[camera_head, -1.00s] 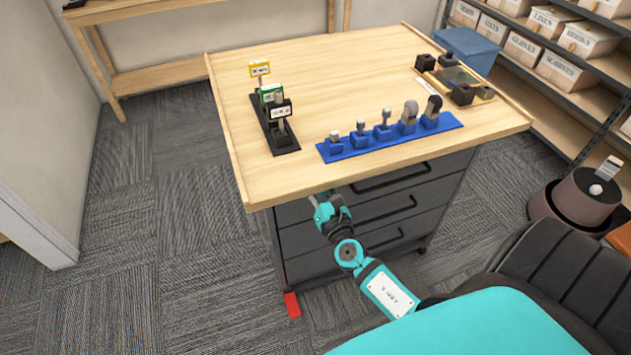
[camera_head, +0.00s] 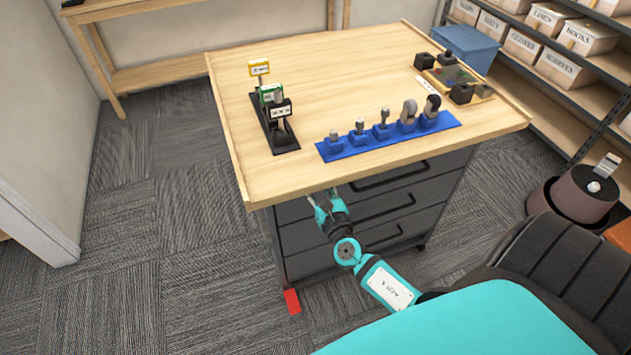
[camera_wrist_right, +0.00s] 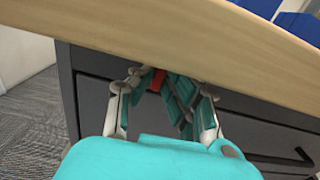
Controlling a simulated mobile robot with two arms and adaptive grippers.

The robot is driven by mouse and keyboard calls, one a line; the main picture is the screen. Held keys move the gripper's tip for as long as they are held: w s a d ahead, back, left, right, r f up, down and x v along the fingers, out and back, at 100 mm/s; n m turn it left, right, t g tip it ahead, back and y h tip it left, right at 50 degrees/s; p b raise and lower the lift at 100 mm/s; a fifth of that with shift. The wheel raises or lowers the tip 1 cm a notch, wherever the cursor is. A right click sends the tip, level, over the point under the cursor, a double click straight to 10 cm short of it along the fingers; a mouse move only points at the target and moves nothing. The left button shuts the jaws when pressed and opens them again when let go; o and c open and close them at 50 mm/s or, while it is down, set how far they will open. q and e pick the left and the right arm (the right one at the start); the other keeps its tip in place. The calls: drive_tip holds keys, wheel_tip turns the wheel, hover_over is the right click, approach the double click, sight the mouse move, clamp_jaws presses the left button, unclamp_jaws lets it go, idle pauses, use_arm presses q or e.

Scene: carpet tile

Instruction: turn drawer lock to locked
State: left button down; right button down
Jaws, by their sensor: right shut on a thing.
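The dark grey drawer cabinet (camera_head: 365,215) stands under the wooden worktop, its drawers shut. My right gripper (camera_head: 327,200) is at the upper left of the drawer front, just under the worktop edge. In the right wrist view, its fingers (camera_wrist_right: 162,88) are closed in around a small red part (camera_wrist_right: 157,80) at the top of the cabinet front, probably the drawer lock's turning piece. The fingers and the worktop edge hide most of it, so its angle cannot be read. My left gripper is not in view.
The worktop (camera_head: 340,80) overhangs close above my right gripper. On it are a blue rack (camera_head: 390,137) of stamp-like tools, a black stand (camera_head: 275,130) with small signs, and a wooden tray (camera_head: 457,82). A red piece (camera_head: 292,301) is at the cabinet's foot. Carpet at left is clear.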

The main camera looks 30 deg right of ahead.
drive_tip(key=c, duration=1.4)
unclamp_jaws()
drive_tip(key=shift+o, duration=0.2)
drive_tip(key=v, duration=1.2)
drive_tip(key=s+d+f+m+g, duration=0.1)
drive_tip(key=s+f+m+g, duration=0.25)
drive_tip(key=f, duration=0.65)
drive_tip(key=s+f+m+g+y, duration=0.1)
drive_tip(key=s+f+m+g, duration=0.3)
drive_tip(key=f, duration=0.5)
drive_tip(key=s+d+f+m+g, duration=0.1)
drive_tip(key=s+f+m+g, duration=0.15)
drive_tip(key=f+m, duration=0.55)
drive_tip(key=s+a+f+m+g+y, duration=0.1)
drive_tip(key=s+a+f+m+g, duration=0.2)
drive_tip(key=s+f+m, duration=0.4)
drive_tip(key=s+a+f+m+g+y, duration=0.2)
drive_tip(key=s+a+f+m, duration=0.3)
drive_tip(key=s, duration=1)
wheel_tip(320, 180, down, 6)
drive_tip(key=m+g, duration=0.1)
drive_tip(key=m, duration=0.2)
drive_tip(key=shift+r, duration=0.2)
